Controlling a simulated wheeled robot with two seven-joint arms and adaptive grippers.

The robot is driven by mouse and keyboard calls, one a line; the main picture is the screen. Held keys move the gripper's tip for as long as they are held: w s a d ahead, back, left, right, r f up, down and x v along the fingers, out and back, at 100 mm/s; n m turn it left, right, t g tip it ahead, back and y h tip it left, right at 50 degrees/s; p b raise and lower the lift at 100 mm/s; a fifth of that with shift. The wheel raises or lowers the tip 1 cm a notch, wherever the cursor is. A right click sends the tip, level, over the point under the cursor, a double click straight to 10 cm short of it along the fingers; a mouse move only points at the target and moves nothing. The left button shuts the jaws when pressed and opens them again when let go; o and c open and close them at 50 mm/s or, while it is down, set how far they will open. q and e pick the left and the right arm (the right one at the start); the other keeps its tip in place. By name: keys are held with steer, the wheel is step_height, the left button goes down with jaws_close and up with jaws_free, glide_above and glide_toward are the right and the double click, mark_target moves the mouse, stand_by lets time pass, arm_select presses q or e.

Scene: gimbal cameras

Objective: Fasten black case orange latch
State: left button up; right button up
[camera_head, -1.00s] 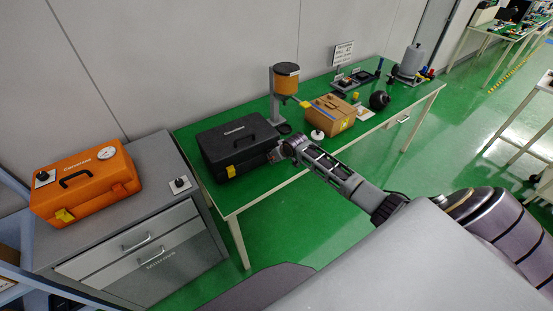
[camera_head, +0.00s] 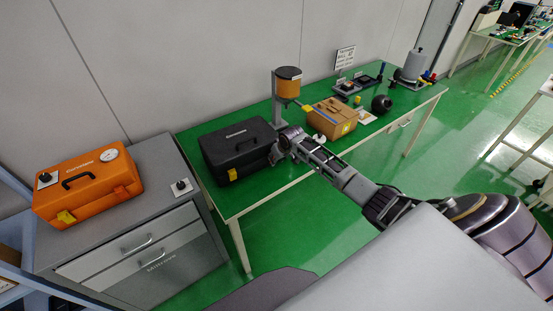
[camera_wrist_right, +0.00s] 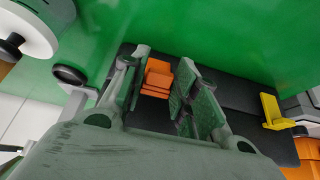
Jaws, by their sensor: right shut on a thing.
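The black case (camera_head: 238,152) sits closed on the green table, with a yellow latch (camera_head: 232,174) on its front. In the right wrist view the black case (camera_wrist_right: 236,88) shows behind the fingers, with its yellow latch (camera_wrist_right: 271,111) at the right. The orange latch (camera_wrist_right: 157,78) shows between the two fingers of my right gripper (camera_wrist_right: 165,68). My right gripper (camera_head: 277,152) is at the right end of the case's front and is shut on the orange latch. The arm hides that latch in the head view. My left gripper is not in view.
An orange case (camera_head: 85,185) stands on the grey cabinet (camera_head: 160,222) at left. A stand with an orange cylinder (camera_head: 287,88) and a brown box (camera_head: 332,117) stand right of the black case on the green table (camera_head: 232,200). Free floor lies in front.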

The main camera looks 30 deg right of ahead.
steer(key=o, duration=0.9)
steer(key=shift+s+r, duration=0.1)
steer(key=shift+r, duration=0.1)
steer(key=v, duration=1.1)
steer(key=shift+r, duration=0.25)
steer(key=shift+s+a, duration=0.1)
